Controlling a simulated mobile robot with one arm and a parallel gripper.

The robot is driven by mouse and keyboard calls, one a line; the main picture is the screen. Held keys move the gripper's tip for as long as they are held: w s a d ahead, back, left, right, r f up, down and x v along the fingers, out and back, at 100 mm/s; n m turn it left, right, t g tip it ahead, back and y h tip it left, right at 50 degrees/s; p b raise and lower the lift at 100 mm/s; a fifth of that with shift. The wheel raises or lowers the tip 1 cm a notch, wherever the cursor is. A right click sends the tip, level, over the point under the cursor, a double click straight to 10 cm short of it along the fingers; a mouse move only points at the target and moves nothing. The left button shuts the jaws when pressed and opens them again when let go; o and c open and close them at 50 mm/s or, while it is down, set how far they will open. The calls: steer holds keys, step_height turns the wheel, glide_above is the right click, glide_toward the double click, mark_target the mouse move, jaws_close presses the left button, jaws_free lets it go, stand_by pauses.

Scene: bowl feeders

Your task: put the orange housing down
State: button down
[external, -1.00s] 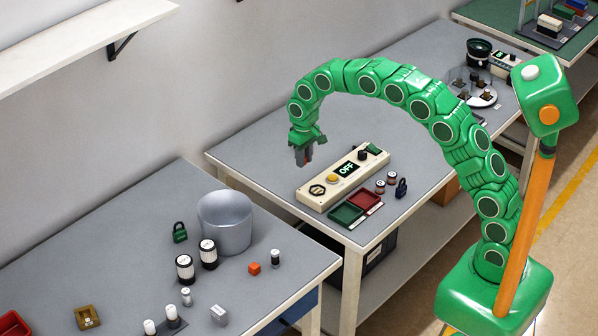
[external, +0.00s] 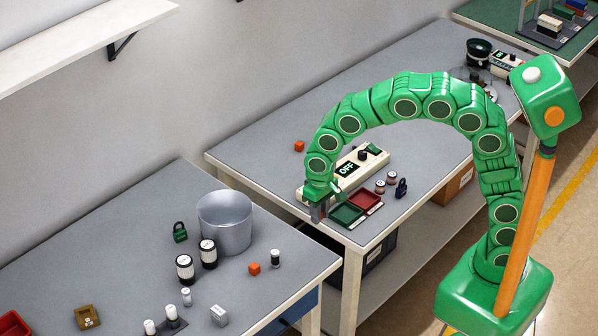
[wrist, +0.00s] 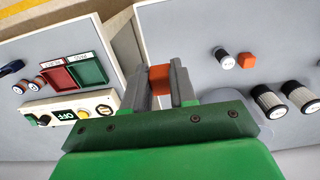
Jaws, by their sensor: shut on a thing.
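My gripper (external: 317,212) is at the front left corner of the middle table, beside the cream control box (external: 343,177) and the green tray (external: 346,214). In the wrist view an orange housing (wrist: 160,79) sits between the two grey fingers of my gripper (wrist: 160,86), which are shut on it. In the external view the held housing is hidden or too small to make out. A similar orange cube (external: 299,146) lies on the table behind the control box. Another orange cube (external: 254,268) is on the near left table.
A red tray (external: 366,201) adjoins the green one, with small jars (external: 386,183) and a dark padlock (external: 402,188) to the right. A gap separates the tables. A grey bucket (external: 225,222) and white-and-black cylinders (external: 185,268) stand on the left table. The middle table's back left is mostly bare.

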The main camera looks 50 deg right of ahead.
steer(key=w+a+f, duration=0.2)
steer(key=w+f, duration=0.1)
steer(key=w+a+f, duration=0.5)
steer(key=w+f, duration=0.1)
steer(key=shift+a, duration=0.35)
steer(key=shift+w+a+f, duration=0.2)
steer(key=shift+w+f, duration=0.05)
steer(key=shift+f, duration=1.65)
steer(key=shift+f, duration=0.15)
steer(key=c, duration=0.9)
jaws_free()
